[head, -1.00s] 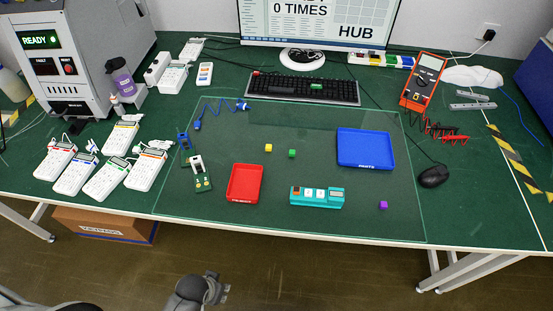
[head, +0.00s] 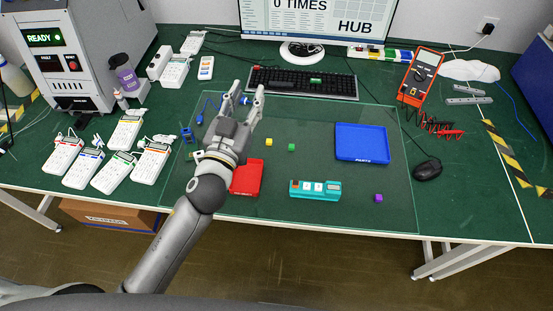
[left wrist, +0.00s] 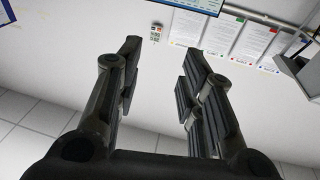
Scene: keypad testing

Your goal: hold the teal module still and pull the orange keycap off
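The teal module (head: 328,191) lies on the clear mat in front of the blue tray. It has pale keycaps on top and an orange-brown keycap (head: 296,184) at its left end. My left gripper (head: 247,90) is raised over the left part of the mat, left of and well apart from the module. Its two fingers point up toward the back of the desk, spread and empty. In the left wrist view the open fingers (left wrist: 162,50) face the wall. My right gripper is not in view.
A red tray (head: 246,180) is partly behind my left arm. A blue tray (head: 362,143) stands behind the module. Small yellow (head: 269,142), green (head: 291,147) and purple (head: 379,198) cubes lie around. Several white handsets are at the left.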

